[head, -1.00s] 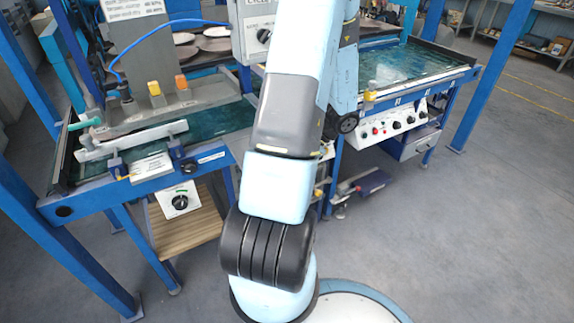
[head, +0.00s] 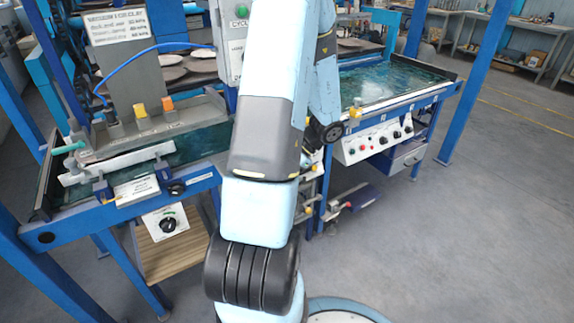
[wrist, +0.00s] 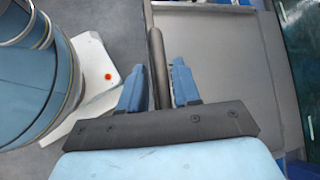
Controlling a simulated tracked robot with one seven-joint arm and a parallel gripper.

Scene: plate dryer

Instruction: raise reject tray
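In the wrist view a flat grey tray-like surface (wrist: 215,65) with a dark raised rim fills the middle right. I cannot tell for sure that it is the reject tray. A dark upright rod (wrist: 157,62) stands at its left edge. My gripper (wrist: 158,78) has its two blue fingers on either side of the rod. They look open, with a narrow gap at the left finger; contact on the right is unclear. In the head view my arm hides the gripper and whatever is in front of it.
A blue-framed press bench (head: 130,195) stands at left and a green-topped bench (head: 390,80) at right, with a white knob panel (head: 375,140) on its front. A wooden shelf (head: 170,245) sits low at left. The grey floor (head: 460,240) at right is clear.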

